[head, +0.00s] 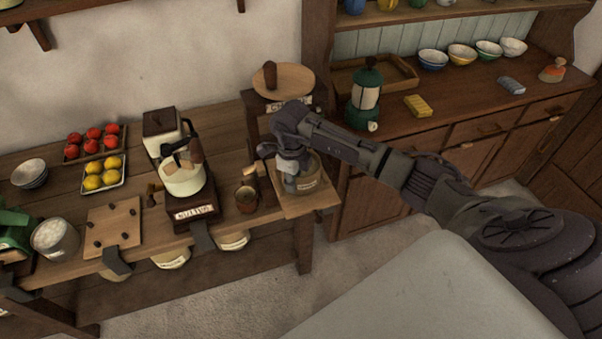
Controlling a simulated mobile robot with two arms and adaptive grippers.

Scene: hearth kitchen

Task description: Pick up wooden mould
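I cannot single out the wooden mould for certain. A small pale wooden piece (250,173) stands at the copper-brown pot (246,199), just left of my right gripper. My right gripper (288,181) points down at the right end of the wooden bench, in front of a labelled glass jar (311,176) on a square wooden base (312,202). The arm comes in from the right. Its fingers are small and partly merge with the jar, so I cannot tell whether they are open, shut or touching anything.
Left of it are a lettered machine with a cream bowl (182,181), a flat pegged board (115,226), a tray of lemons (102,176) and a tray of tomatoes (94,143). A dresser with a green lantern-like pot (367,92) and bowls stands behind the arm.

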